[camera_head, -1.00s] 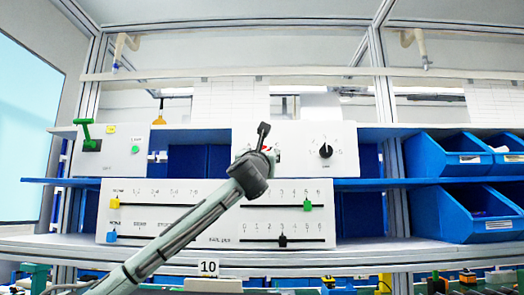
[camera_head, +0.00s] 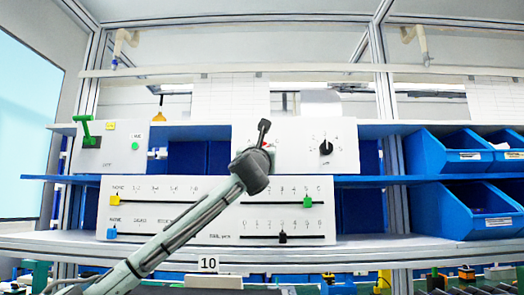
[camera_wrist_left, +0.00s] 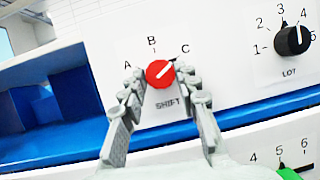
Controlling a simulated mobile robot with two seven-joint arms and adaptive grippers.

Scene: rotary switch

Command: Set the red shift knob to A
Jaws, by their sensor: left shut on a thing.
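The red shift knob (camera_wrist_left: 160,73) is on a white panel in the left wrist view, with the letters A, B and C above it and SHIFT below. Its white pointer line slants up and right, toward C. My left gripper (camera_wrist_left: 160,78) is shut on the knob, with one finger on each side of it. In the head view my left gripper (camera_head: 264,140) is in front of the upper white panel and hides most of the knob. My right gripper is not in view.
A black LOT knob (camera_wrist_left: 292,40) is to the right on the same panel. Below is a slider panel with a green slider (camera_head: 307,202) and a yellow slider (camera_head: 115,201). A green lever (camera_head: 86,131) is at left. Blue bins (camera_head: 447,153) stand at right.

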